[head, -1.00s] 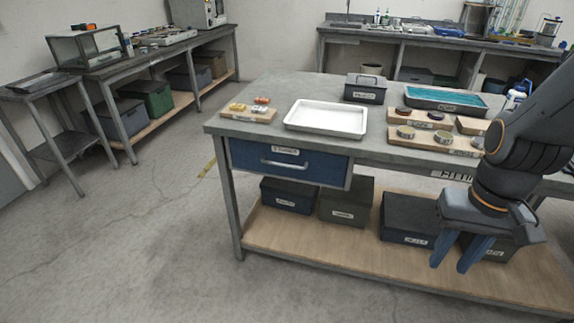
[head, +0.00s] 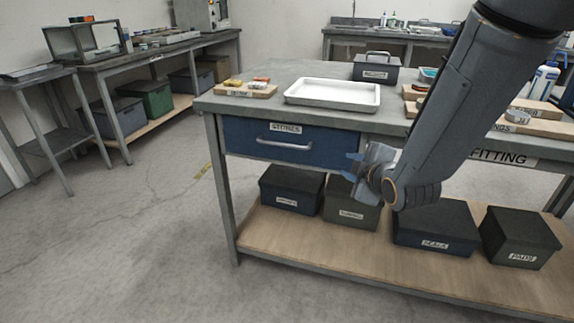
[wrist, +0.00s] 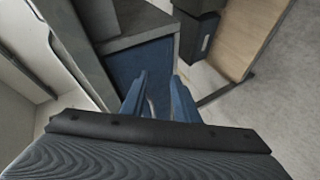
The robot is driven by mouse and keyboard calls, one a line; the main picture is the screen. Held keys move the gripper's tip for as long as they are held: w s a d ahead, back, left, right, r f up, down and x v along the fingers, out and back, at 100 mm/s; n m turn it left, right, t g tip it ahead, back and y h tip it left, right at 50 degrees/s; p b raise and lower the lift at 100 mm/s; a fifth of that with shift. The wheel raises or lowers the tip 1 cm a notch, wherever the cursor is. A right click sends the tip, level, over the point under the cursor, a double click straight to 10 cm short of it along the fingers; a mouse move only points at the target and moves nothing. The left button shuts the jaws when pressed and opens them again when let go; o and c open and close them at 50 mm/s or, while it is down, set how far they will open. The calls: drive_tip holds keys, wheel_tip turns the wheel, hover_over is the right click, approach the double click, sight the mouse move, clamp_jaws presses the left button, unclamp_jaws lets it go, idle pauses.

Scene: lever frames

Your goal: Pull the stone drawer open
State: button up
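The stone drawer (head: 290,157) is a blue front labelled STONES under the left end of the grey workbench, and it looks shut. Its pale bar handle (head: 284,145) runs level across the front. My gripper (head: 352,167) is near the drawer's lower right corner, to the right of the handle, with its blue fingers pointing left. The wrist view shows the two fingers apart (wrist: 158,95), with the blue drawer front (wrist: 150,62) beyond them. I see nothing clearly held. Whether the gripper touches the drawer front cannot be told.
A white tray (head: 332,83) and a wooden board with small blocks (head: 245,94) stand on the bench top. Lidded boxes, such as the one labelled PADS (head: 520,236), sit on the low wooden shelf (head: 300,250). The floor (head: 120,250) to the left is clear.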

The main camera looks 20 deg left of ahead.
drive_tip(key=w+a+f+n+t+y+b, duration=0.1)
drive_tip(key=a+f+n+t+y+b, duration=0.15)
drive_tip(key=a+n+b, duration=0.4)
drive_tip(key=n+y, duration=0.3)
drive_tip(key=y, duration=0.2)
approach(285, 148)
drive_tip(key=s+r, duration=0.3)
drive_tip(key=b+x, duration=0.1)
drive_tip(key=x, duration=0.6)
drive_tip(key=shift+w+a+r+b, duration=0.1)
drive_tip(key=shift+a+r+b, duration=0.05)
drive_tip(key=shift+a+b, duration=0.2)
clamp_jaws()
